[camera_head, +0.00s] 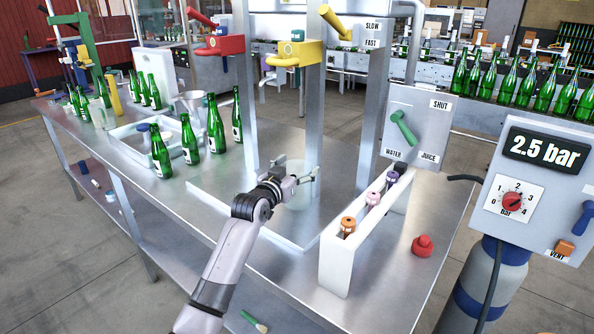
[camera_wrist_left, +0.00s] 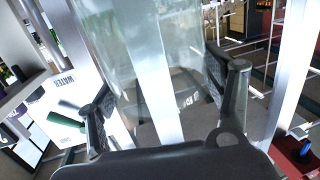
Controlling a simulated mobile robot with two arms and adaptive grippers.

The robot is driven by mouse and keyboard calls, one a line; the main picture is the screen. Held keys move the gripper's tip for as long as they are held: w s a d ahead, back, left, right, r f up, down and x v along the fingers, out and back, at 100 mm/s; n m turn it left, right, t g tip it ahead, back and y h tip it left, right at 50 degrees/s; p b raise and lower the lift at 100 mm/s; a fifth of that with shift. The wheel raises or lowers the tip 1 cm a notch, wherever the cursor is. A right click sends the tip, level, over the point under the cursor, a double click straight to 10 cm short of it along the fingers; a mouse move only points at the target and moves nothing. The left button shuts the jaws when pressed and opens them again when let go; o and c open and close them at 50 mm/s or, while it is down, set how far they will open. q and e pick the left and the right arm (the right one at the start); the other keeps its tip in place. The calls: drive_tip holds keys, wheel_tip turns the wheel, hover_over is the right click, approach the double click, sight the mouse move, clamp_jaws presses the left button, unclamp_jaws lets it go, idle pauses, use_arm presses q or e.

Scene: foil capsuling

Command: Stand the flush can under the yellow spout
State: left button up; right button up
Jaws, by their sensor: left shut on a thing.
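The flush can (camera_head: 298,196) looks like a clear, see-through vessel. My left gripper (camera_head: 297,180) is shut around it, with a finger on each side. In the left wrist view the clear wall of the can (camera_wrist_left: 155,60) fills the space between the fingers (camera_wrist_left: 165,95). The yellow spout (camera_head: 296,54) is on the frame above and behind the gripper. The can is low over the bench, roughly below this spout. Whether its base touches the surface is hidden by the gripper and the clear wall. My right gripper is not in view.
A red spout (camera_head: 222,45) is left of the yellow one. A metal post (camera_head: 313,110) stands close behind the can. A white rack (camera_head: 340,262) with small coloured items is to the right, with a red object (camera_head: 422,246) beyond. Green bottles (camera_head: 190,140) stand at left.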

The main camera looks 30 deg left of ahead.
use_arm(q)
drive_tip(key=shift+f, duration=0.5)
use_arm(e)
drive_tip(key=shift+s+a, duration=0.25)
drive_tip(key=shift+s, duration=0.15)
use_arm(q)
drive_tip(key=shift+f, duration=0.1)
drive_tip(key=o, duration=1.6)
drive_tip(key=shift+o, duration=0.2)
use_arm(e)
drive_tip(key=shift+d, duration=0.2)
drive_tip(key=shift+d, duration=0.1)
use_arm(q)
drive_tip(key=s+d+b, duration=0.1)
drive_tip(key=s, duration=1.1)
drive_tip(key=shift+d+r, duration=0.2)
drive_tip(key=shift+r, duration=0.2)
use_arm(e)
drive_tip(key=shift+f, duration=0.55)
